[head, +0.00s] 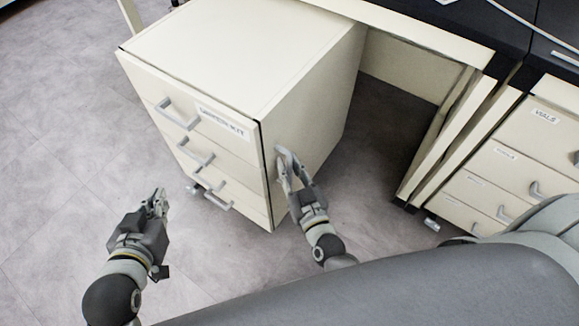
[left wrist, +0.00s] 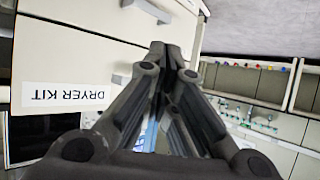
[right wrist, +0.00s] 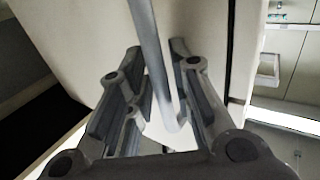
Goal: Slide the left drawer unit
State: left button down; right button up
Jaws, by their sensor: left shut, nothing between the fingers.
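The left drawer unit (head: 245,60) is a cream cabinet with grey handles on its front, standing at an angle to the desk. Its label (left wrist: 65,95) reads DRYER KIT, upside down in the left wrist view. My left gripper (head: 158,200) is shut and empty, in front of the drawers and apart from them; its fingertips meet in the left wrist view (left wrist: 168,50). My right gripper (head: 290,163) is at the unit's right side, near the front edge. In the right wrist view its fingers stand apart, with a grey bar (right wrist: 150,60) between them; contact is unclear.
A desk (head: 415,30) stands behind and to the right, with open floor beneath it. Another drawer cabinet (head: 520,160) labelled VIALS stands at the right. Bare floor (head: 60,150) lies to the left of the unit.

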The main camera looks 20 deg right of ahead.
grip_shut()
